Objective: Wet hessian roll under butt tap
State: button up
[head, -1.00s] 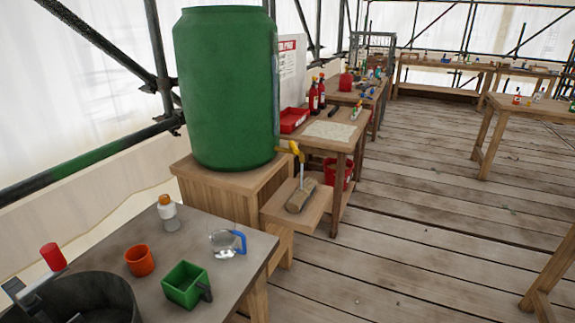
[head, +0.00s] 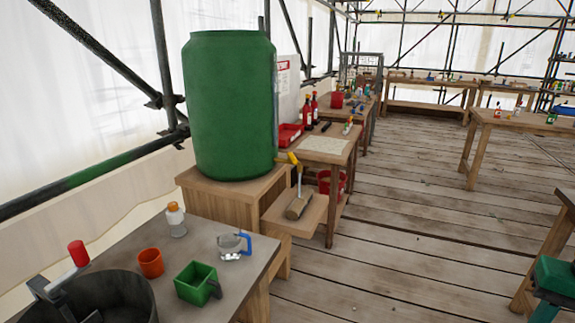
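The green butt (head: 230,105) stands upright on a wooden box stand (head: 235,200). Its yellow tap (head: 293,158) is low on the right side. The brown hessian roll (head: 298,207) lies on a low wooden shelf (head: 283,222) below the tap. A thin pale streak runs down from the tap to the roll; I cannot tell for sure whether it is water. My gripper is not in view.
A grey-topped table (head: 130,282) in front holds an orange cup (head: 150,262), a green square mug (head: 196,284), a clear jug (head: 233,245), a bottle (head: 176,220) and a dark pot (head: 110,300). A red bucket (head: 325,184) stands behind the shelf. The plank floor (head: 400,240) is open at right.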

aim_at(293, 159)
jog(key=u, duration=0.05)
jog(key=i, duration=1)
jog(key=z, duration=0.05)
